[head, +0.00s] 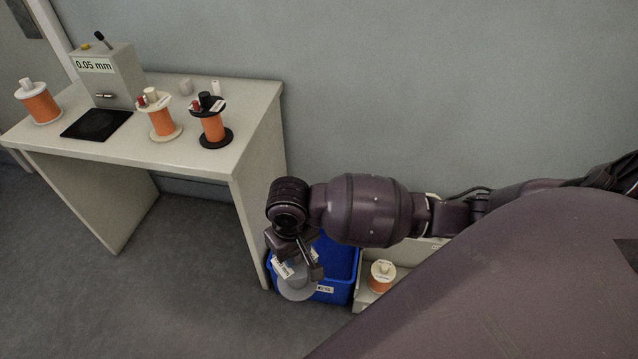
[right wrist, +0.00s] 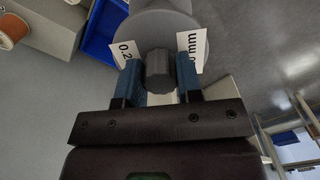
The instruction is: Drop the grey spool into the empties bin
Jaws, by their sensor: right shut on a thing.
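The grey spool (head: 296,290) hangs from my right gripper (head: 298,262), with its flange facing down. In the right wrist view, the fingers of the right gripper (right wrist: 161,85) are shut on the dark grey knob at the end of the grey spool (right wrist: 187,22), between two white labels. The blue empties bin (head: 347,277) stands on the floor right of the table. In the head view the spool overlaps the bin's front left part, and my arm hides some of the bin. In the right wrist view the bin (right wrist: 103,32) shows left of the spool. My left gripper is out of view.
A white table (head: 200,165) holds several spools with orange wire, a grey device (head: 118,75) and a black pad (head: 97,124). An orange spool (head: 381,276) stands on a pale ledge right of the bin. The grey floor left of the bin is clear.

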